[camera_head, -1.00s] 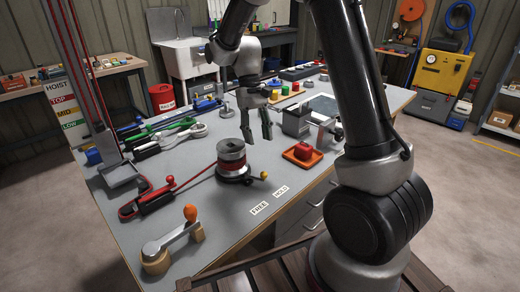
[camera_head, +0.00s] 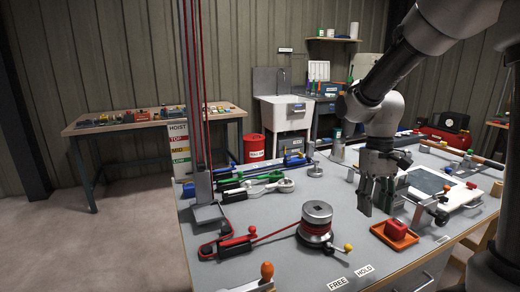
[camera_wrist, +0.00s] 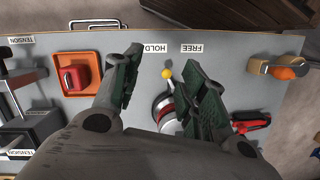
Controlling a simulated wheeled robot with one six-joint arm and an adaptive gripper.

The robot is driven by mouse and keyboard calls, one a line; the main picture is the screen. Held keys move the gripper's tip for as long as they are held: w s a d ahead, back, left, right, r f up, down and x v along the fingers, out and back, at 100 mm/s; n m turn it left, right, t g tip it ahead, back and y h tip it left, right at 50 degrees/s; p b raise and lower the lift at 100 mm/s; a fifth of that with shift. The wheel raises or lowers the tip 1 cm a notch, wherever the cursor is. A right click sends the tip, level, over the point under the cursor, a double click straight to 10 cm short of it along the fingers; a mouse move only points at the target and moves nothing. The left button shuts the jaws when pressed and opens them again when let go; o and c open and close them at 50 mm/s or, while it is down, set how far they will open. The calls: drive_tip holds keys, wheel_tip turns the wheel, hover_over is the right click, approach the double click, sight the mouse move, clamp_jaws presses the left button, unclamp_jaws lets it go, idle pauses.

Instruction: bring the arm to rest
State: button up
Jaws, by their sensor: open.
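My gripper (camera_head: 377,196) hangs over the grey workbench (camera_head: 350,240), pointing down with its fingers apart and nothing between them. In the wrist view, my gripper (camera_wrist: 160,82) shows its two dark green finger pads spread on either side of the HOLD label and a yellow-knobbed lever (camera_wrist: 166,74). In the head view, a winch drum (camera_head: 316,222) with a red line stands to the left of the gripper. An orange tray (camera_head: 394,236) with a red block (camera_head: 396,228) lies to its right. My arm is bent above the bench; its lower part is partly out of view.
A red-handled lever (camera_head: 225,246), coloured clutch handles (camera_head: 262,182) and a hoist post (camera_head: 204,190) stand at the bench's left. A white-framed dark panel (camera_head: 428,182) lies at right. A side table (camera_head: 150,120), sink (camera_head: 283,115) and red bin (camera_head: 254,148) stand behind. Floor at left is clear.

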drive_tip(key=s+d+r+t, duration=0.3)
drive_tip(key=s+r, duration=0.2)
drive_tip(key=s, duration=0.2)
drive_tip(key=s+d+r+m+t, duration=0.1)
drive_tip(key=s+d+r+t, duration=0.2)
drive_tip(key=s+r, duration=0.2)
drive_tip(key=shift+s+d+r+t, duration=0.25)
drive_tip(key=shift+s+t, duration=0.15)
drive_tip(key=shift+s, duration=0.75)
